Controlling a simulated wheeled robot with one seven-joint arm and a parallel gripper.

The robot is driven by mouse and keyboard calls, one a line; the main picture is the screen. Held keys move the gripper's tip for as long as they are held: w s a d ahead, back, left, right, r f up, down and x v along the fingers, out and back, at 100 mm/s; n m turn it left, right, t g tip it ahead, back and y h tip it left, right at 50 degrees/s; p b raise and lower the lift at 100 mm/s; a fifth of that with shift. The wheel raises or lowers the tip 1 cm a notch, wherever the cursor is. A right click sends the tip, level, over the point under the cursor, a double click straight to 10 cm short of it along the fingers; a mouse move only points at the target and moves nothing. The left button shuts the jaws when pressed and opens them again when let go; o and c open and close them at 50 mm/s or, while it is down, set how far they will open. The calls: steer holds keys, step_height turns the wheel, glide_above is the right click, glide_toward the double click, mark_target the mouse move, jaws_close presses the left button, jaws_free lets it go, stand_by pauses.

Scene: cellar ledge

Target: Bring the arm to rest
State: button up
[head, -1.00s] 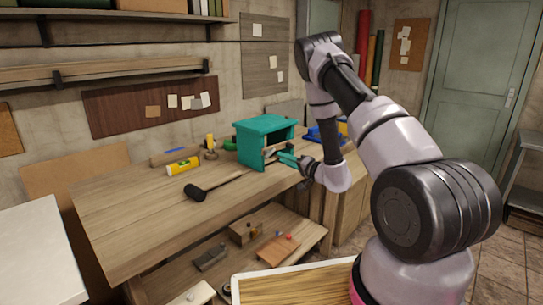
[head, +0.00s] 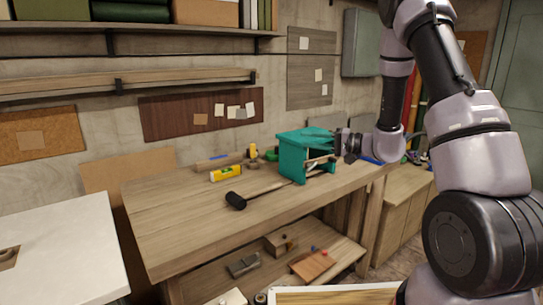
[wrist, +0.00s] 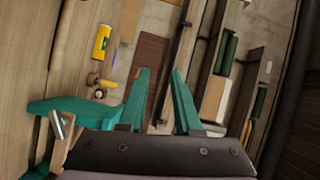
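My gripper (head: 320,137) is at the upper right of the teal open-fronted box (head: 290,156) on the workbench (head: 185,222). In the head view its teal fingers blend with the box, so I cannot tell whether they touch it. The wrist view shows my gripper (wrist: 160,72) with two teal fingers apart and nothing between them. The teal box (wrist: 70,106) lies to the left there, with a metal piece (wrist: 58,127) at its opening. My arm reaches in from the right, with its elbow raised.
A black-headed mallet (head: 236,200) lies on the bench before the box. A yellow level (head: 226,173) lies behind it. Wall shelves (head: 180,40) hang above. A white table (head: 60,245) stands at left. The bench's left part is clear.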

steer(key=s+r+n+g+h, duration=0.1)
steer(key=s+r+g+h, duration=0.25)
steer(key=s+r, duration=0.45)
steer(key=s+r+n+g+h, duration=0.1)
steer(key=s+r+g+h, duration=0.2)
steer(key=s, duration=0.8)
steer(key=s+d+r+m+t+h, duration=0.1)
steer(key=s+d+r+t+h, duration=0.2)
steer(key=s+d, duration=0.1)
steer(key=s+d+r+m+t+h, duration=0.2)
steer(key=s+d+r+t+h, duration=0.1)
steer(key=d, duration=0.4)
steer(key=shift+s+h, duration=0.7)
steer(key=shift+h, duration=0.05)
